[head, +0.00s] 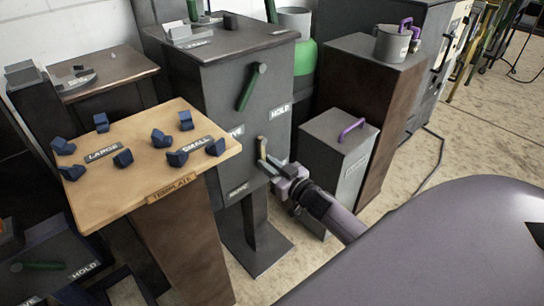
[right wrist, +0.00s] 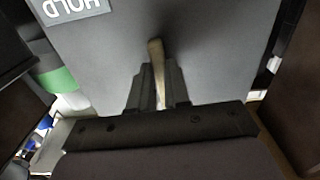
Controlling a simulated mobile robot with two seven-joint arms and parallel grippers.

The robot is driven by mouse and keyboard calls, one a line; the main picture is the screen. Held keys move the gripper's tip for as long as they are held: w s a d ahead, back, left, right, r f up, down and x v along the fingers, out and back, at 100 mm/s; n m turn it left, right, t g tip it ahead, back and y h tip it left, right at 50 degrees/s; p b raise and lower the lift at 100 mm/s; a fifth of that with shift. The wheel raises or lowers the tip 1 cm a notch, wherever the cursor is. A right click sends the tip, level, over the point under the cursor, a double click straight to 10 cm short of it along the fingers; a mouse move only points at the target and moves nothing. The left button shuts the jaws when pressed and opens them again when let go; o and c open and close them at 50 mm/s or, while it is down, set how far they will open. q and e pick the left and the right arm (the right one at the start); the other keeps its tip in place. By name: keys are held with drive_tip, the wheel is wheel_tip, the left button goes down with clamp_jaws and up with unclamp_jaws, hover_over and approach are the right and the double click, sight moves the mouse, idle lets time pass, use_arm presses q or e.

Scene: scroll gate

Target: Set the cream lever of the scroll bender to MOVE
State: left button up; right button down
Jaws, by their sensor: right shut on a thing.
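The scroll bender is a dark grey cabinet (head: 225,85) in the middle of the head view. Its cream lever (head: 262,147) is on the front face, below a green lever (head: 252,87). A lower MOVE label (head: 238,190) is down and left of the cream lever. My right gripper (head: 271,170) reaches in from the lower right and is shut on the lever's lower part. In the right wrist view the cream lever (right wrist: 156,62) runs down between the two dark fingers. A HOLD label (right wrist: 75,8) is upside down at the upper left there. My left gripper is not in view.
A wooden template table (head: 150,150) with several blue blocks stands left of the cabinet. A grey box with a purple handle (head: 350,130) stands close on the right, beside my right arm. A brown cabinet (head: 345,75) bearing a grey pot is behind it.

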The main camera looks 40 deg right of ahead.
drive_tip(key=a+m+p, duration=0.1)
drive_tip(key=m, duration=0.1)
drive_tip(key=a+m+p, duration=0.2)
drive_tip(key=shift+s+r+m+p, duration=0.15)
drive_tip(key=shift+r+m+p, duration=0.15)
drive_tip(key=shift+r, duration=0.05)
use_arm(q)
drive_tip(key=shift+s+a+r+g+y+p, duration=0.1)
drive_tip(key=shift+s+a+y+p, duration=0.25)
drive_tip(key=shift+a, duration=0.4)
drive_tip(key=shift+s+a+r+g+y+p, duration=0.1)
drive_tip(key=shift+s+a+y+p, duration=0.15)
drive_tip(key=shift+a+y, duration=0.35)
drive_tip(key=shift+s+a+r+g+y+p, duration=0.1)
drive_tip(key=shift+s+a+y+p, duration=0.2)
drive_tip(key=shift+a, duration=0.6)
use_arm(e)
drive_tip(key=shift+a+r+m, duration=0.15)
drive_tip(key=shift+a+m, duration=0.25)
drive_tip(key=shift+m, duration=0.35)
drive_tip(key=shift+a+r+m, duration=0.15)
drive_tip(key=shift+a+m, duration=0.2)
drive_tip(key=shift+m, duration=0.4)
drive_tip(key=c, duration=1.1)
unclamp_jaws()
